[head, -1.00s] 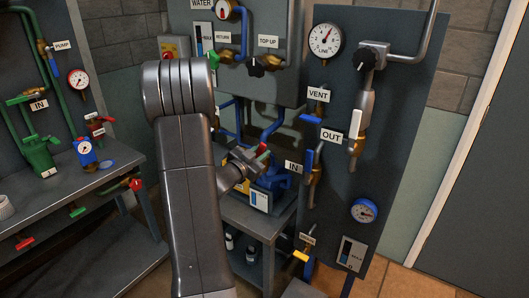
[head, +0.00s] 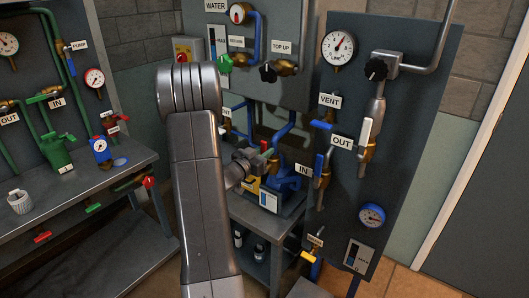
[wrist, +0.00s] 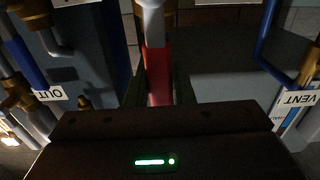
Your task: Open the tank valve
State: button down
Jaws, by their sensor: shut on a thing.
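My gripper (head: 258,156) is in front of the blue pipework under the water tank (head: 262,75), partly hidden behind my arm in the head view. A small red handle (head: 264,145) shows at its jaws. In the wrist view, the jaws of my gripper (wrist: 157,92) are shut on the red handle (wrist: 158,70), with a pale metal part at its far end. I take this as the tank valve's handle; its label is not visible. The handle's exact angle to its pipe cannot be told.
A blue pump (head: 290,187) sits on a small grey stand (head: 255,214) just below. To the right, a panel (head: 405,110) carries gauges and the VENT (head: 329,100) and OUT (head: 341,141) fittings. A workbench (head: 85,195) with green piping stands at left.

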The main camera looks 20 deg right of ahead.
jog(key=c, duration=1.2)
grip_release()
jog(key=shift+c, duration=0.2)
jog(key=shift+a, duration=0.1)
jog(key=b+v, duration=0.2)
jog(key=v, duration=1.1)
jog(key=shift+s+a, duration=0.25)
jog(key=p+x, duration=0.2)
jog(key=x, duration=1.2)
